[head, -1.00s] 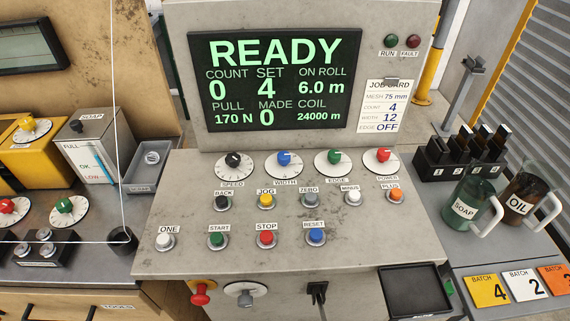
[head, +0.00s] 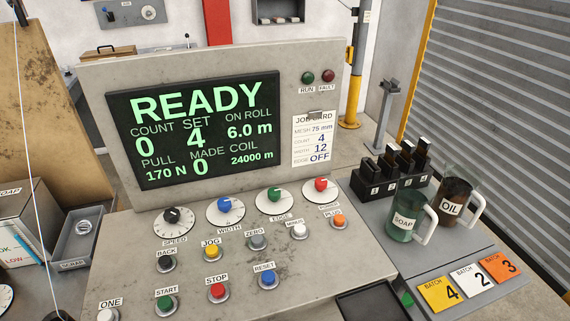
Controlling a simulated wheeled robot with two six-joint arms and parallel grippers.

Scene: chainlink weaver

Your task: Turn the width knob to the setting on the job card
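The blue width knob (head: 224,204) sits on a white dial (head: 226,216) on the sloped control panel, between the black speed knob (head: 172,214) and the green edge knob (head: 274,195). Its exact setting is too small to read. The job card (head: 313,139) hangs right of the screen and reads mesh 75 mm, count 4, width 12, edge OFF. The screen (head: 195,131) shows READY, count 0, set 4, made 0. Neither of my grippers is in view.
A red power knob (head: 320,184) and several push buttons share the panel. To the right stand a soap jug (head: 405,214), an oil jug (head: 455,207), a black rack (head: 392,180) and batch cards (head: 470,282). A scrap tray (head: 76,239) is at left.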

